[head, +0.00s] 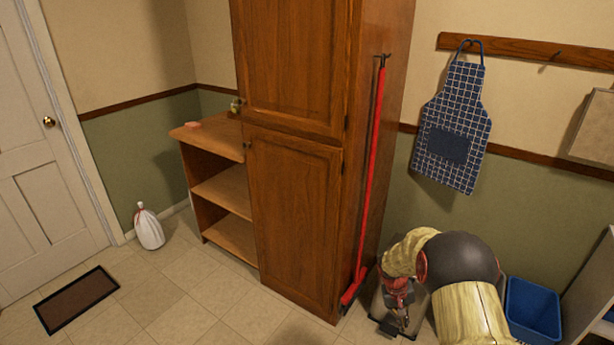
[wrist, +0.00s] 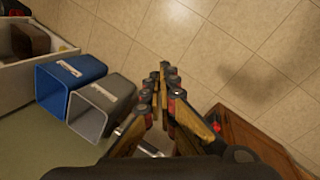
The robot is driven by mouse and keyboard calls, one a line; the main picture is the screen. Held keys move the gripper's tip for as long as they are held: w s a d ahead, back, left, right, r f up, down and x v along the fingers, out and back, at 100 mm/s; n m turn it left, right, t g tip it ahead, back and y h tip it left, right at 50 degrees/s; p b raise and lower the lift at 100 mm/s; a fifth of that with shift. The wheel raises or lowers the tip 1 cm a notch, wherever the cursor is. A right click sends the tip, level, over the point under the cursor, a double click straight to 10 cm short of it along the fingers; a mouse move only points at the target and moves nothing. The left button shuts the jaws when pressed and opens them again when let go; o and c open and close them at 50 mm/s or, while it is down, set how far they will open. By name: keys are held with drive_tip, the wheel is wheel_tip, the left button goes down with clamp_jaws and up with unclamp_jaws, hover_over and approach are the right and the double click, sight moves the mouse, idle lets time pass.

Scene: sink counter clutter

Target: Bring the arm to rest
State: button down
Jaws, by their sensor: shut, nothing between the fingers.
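My arm is bent at the lower right of the head view, and my gripper (head: 402,320) hangs low at its end. It points down near the floor, just right of the red-handled tool (head: 370,170) leaning on the tall cabinet. In the wrist view my gripper (wrist: 164,72) has its fingers together over the tiled floor, with nothing held between them.
A blue bin (head: 533,310) stands right of my arm. The wrist view shows a grey bin (wrist: 103,105) close left of my fingers. The tall wooden cabinet (head: 296,210) stands left of my gripper. Tiled floor (head: 215,310) is free in front of the cabinet.

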drive_tip(key=s+a+r+t+y+p, duration=0.1)
drive_tip(key=s+a+r, duration=0.3)
drive_tip(key=s+r, duration=0.6)
drive_tip(key=s+a+r+t+y+p, duration=0.1)
drive_tip(key=s+a+r+t+p, duration=0.1)
drive_tip(key=s+r, duration=0.9)
drive_tip(key=s+a+r+t+y+p, duration=0.1)
drive_tip(key=s+a+r, duration=0.5)
drive_tip(key=r, duration=1.6)
drive_tip(key=s+t+p, duration=0.1)
drive_tip(key=s+t, duration=0.1)
drive_tip(key=s, duration=0.2)
drive_tip(key=shift+s+a+r, duration=0.2)
drive_tip(key=shift+s, duration=0.05)
